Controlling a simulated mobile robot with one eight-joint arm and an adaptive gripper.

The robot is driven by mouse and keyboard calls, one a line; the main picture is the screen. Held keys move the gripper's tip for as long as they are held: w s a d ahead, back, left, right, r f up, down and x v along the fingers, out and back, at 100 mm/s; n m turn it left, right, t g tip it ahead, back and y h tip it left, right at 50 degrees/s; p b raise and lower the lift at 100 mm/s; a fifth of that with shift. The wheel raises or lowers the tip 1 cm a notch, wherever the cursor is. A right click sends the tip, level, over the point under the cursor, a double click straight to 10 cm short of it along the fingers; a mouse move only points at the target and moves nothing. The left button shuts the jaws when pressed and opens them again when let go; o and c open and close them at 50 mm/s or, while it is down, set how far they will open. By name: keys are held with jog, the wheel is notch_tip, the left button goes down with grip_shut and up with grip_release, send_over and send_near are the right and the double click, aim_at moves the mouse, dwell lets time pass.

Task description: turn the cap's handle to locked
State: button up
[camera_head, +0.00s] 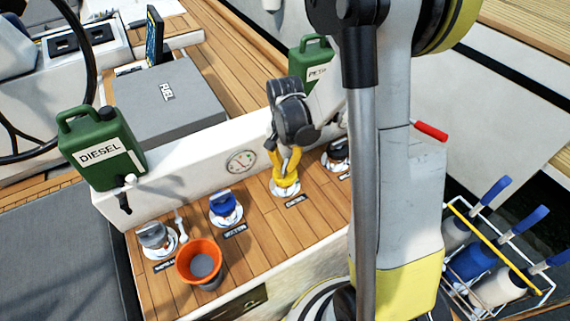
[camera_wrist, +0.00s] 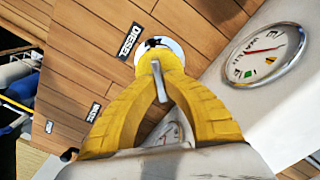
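The diesel cap (camera_head: 285,188) is yellow and sits in a white ring on the wooden deck, behind a label that reads DIESEL in the wrist view. In the wrist view the ring and cap (camera_wrist: 160,52) show just past my fingertips. My gripper (camera_head: 286,165) is over the cap with its yellow fingers pointing down. In the wrist view my gripper (camera_wrist: 160,72) has its fingers closed in on both sides of a narrow grey handle (camera_wrist: 160,82). The fingers hide much of the cap, and I cannot read its locked mark.
A blue cap (camera_head: 225,208), a grey cap (camera_head: 154,238) and a dark cap (camera_head: 337,153) sit in the same deck row. An orange bucket (camera_head: 199,262) stands at the front. A green diesel can (camera_head: 102,150) and a gauge (camera_head: 241,161) are behind. A bottle rack (camera_head: 498,262) is at right.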

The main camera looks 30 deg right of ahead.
jog(key=o, duration=0.4)
jog(key=shift+r, duration=0.15)
notch_tip(320, 180, up, 12)
jog(key=shift+f, duration=0.1)
dwell(0.5)
jog(key=s+a+r+n+t, duration=0.2)
jog(key=s+a+n, duration=0.1)
jog(key=s, duration=0.1)
jog(key=s+a+r+n+t, duration=0.2)
jog(key=s+a+r+n, duration=0.1)
jog(key=s, duration=0.1)
jog(key=s+a+r+n+t, duration=0.2)
jog(key=s+a+n+t, duration=0.1)
jog(key=s+a, duration=0.1)
jog(key=shift+a+r, duration=0.1)
jog(key=shift+r, duration=0.1)
